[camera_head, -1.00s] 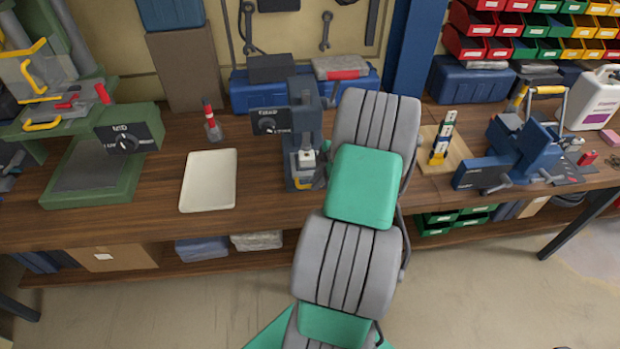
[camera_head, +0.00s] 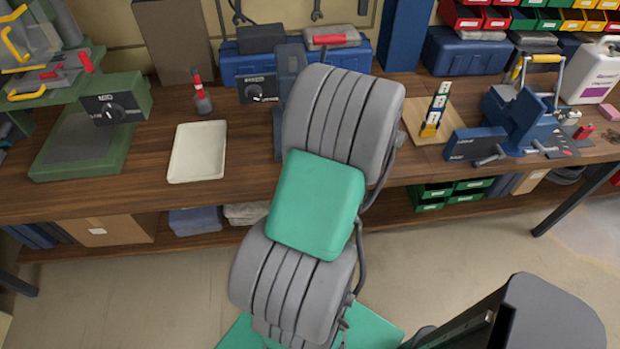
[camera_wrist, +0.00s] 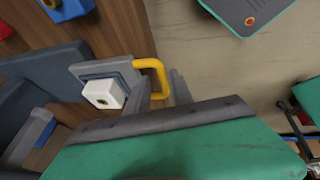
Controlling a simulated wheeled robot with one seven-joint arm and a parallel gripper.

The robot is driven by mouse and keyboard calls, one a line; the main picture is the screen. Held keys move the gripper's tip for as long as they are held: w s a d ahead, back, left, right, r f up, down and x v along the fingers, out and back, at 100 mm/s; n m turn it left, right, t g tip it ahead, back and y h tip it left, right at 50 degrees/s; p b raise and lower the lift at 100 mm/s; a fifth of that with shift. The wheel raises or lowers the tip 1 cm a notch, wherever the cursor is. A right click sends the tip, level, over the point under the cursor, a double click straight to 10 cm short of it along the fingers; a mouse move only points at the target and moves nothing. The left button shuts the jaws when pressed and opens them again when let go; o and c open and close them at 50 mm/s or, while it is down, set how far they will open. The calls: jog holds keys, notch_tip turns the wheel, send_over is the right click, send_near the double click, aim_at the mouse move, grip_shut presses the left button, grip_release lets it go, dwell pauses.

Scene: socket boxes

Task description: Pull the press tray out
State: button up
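The press tray (camera_wrist: 88,70) shows in the wrist view as a grey plate with a yellow handle (camera_wrist: 160,72) on its right side. A white block (camera_wrist: 104,94) with a round hole sits on it. My gripper (camera_wrist: 166,92) is at the handle; grey finger parts show beside and below the bar. My teal and dark gripper body hides most of the fingers, so its grip on the handle is unclear. In the head view the blue-grey press (camera_head: 291,75) stands on the workbench, and my arm hides its tray and my gripper.
A cream tray (camera_head: 198,150) lies on the bench (camera_head: 225,178) left of the press. A green press (camera_head: 90,145) stands farther left. A blue vise-like fixture (camera_head: 505,125) stands right of my arm. The floor in front (camera_head: 160,290) is clear.

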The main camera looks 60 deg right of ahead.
jog(key=shift+o, duration=0.3)
jog(key=v, duration=0.7)
jog(key=shift+r+b, duration=0.4)
jog(key=shift+b, duration=0.05)
jog(key=shift+s, duration=0.15)
